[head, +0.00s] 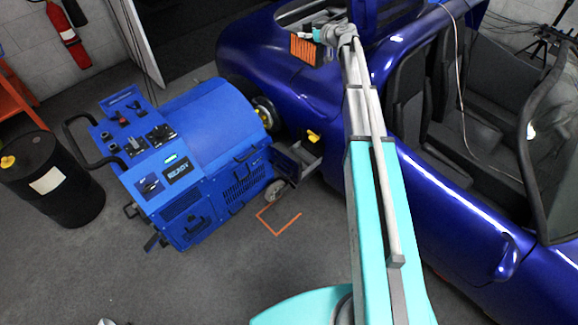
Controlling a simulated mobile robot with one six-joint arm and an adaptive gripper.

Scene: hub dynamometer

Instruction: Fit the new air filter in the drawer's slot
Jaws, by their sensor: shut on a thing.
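The air filter (302,51), an orange-brown pleated block, is at the top of the head view. My gripper (317,36) is shut on its upper right side and holds it up in front of the blue car. A grey drawer (297,158) stands open at the right side of the blue dynamometer (205,130), low down beside the car. The filter is well above and apart from the drawer. The slot inside the drawer is too small to make out.
A yellow part (313,136) sits by the drawer. The blue car (450,195) fills the right side. A black drum (55,180) stands at the left. An orange floor mark (275,228) lies on clear floor in front of the drawer.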

